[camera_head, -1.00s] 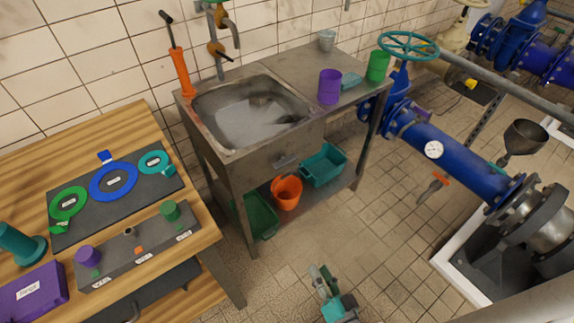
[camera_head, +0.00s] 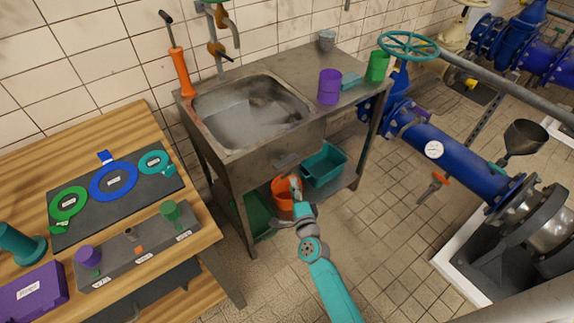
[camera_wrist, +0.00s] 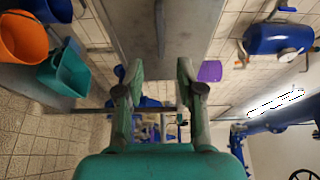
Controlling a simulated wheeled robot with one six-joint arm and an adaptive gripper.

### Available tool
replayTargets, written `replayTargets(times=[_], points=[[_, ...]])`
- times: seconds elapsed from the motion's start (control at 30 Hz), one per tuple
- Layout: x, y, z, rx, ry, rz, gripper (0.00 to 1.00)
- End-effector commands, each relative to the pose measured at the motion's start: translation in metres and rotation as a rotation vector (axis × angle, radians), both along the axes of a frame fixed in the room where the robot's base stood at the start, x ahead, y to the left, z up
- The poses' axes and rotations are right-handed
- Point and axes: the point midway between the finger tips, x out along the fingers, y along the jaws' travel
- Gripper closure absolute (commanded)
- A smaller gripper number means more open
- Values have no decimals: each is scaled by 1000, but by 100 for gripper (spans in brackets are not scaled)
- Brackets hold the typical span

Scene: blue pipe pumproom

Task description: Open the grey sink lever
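The grey sink lever (camera_head: 286,162) is on the front panel of the metal sink (camera_head: 245,160), below the basin. In the wrist view a thin grey bar, likely the lever (camera_wrist: 160,28), stands out against the sink's grey panel, ahead of and between the fingers. My gripper (camera_head: 296,181) is in front of the sink, just below the lever, with the arm reaching up from the bottom of the head view. In the wrist view my gripper (camera_wrist: 160,78) has its two fingers spread, with nothing clearly between them. Whether a finger touches the lever cannot be told.
An orange bucket (camera_head: 280,205) and a teal bin (camera_head: 325,165) stand on the shelf under the sink, close to my gripper. A green bin (camera_head: 257,218) is beside them. A wooden table (camera_head: 205,235) stands left; blue pipes (camera_head: 460,162) run right. The floor between is clear.

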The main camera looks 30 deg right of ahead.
Motion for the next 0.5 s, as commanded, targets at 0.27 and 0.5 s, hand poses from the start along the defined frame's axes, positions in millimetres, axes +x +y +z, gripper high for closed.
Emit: replayTargets(times=[0.27, 0.5], points=[[37, -11, 2, -3, -2, -1, 62], [74, -23, 1, -3, -1, -1, 62]])
